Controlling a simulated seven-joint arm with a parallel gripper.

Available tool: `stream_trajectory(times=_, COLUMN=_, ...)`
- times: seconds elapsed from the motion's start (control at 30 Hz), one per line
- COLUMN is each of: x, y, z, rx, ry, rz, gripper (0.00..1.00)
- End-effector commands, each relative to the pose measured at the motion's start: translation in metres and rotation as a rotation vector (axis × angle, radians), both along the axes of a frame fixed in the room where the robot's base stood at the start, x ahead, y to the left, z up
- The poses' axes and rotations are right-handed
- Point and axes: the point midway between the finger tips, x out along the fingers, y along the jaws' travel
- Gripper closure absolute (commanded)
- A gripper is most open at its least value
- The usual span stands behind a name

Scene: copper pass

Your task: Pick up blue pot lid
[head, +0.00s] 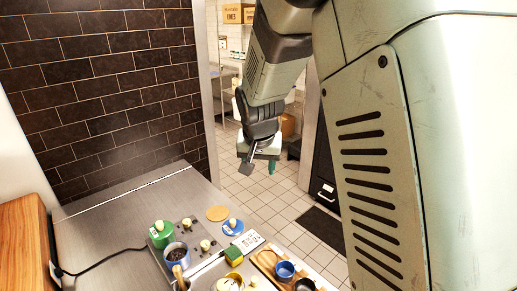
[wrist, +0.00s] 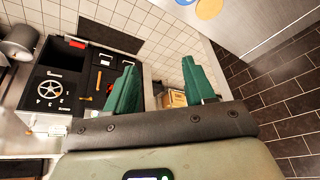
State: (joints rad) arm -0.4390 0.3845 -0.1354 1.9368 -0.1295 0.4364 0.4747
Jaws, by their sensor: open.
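The blue pot lid (head: 231,229) lies on the steel counter (head: 110,215) in the head view, with a pale knob on top. It sits close to the counter's right edge, just below a round orange-tan disc (head: 217,213). In the wrist view a sliver of blue (wrist: 185,2), likely the lid, shows at the top edge beside the orange disc (wrist: 209,8). My gripper (head: 261,167) hangs in the air beyond the counter's right edge, well apart from the lid. In the wrist view its green fingers (wrist: 161,84) are spread with nothing between them.
Left of the lid stand a green pot or canister (head: 160,235) and a blue pot (head: 177,254) with dark contents. A wooden tray (head: 266,262) holds a blue bowl (head: 285,270). A brick wall (head: 100,80) backs the counter.

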Motion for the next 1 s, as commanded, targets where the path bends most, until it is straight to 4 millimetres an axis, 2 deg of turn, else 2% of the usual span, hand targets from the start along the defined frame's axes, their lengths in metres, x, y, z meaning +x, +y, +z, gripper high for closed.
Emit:
stream_trajectory(times=0.03, x=0.011, y=0.016, z=-0.03, rx=-0.012, ry=0.012, rz=0.008, gripper=0.46)
stream_trajectory(times=0.1, x=0.023, y=0.035, z=-0.063, rx=-0.018, ry=0.014, rz=0.011, gripper=0.46)
stream_trajectory(times=0.2, x=0.034, y=0.059, z=-0.108, rx=-0.028, ry=0.014, rz=0.021, gripper=0.46)
stream_trajectory(times=0.33, x=0.04, y=0.079, z=-0.15, rx=-0.035, ry=0.012, rz=0.031, gripper=0.46)
stream_trajectory(times=0.5, x=0.043, y=0.089, z=-0.177, rx=-0.039, ry=0.01, rz=0.038, gripper=0.46)
stream_trajectory(times=0.7, x=0.054, y=0.089, z=-0.206, rx=-0.039, ry=0.011, rz=0.037, gripper=0.46)
stream_trajectory(times=1.0, x=0.064, y=0.091, z=-0.232, rx=-0.038, ry=0.011, rz=0.037, gripper=0.46)
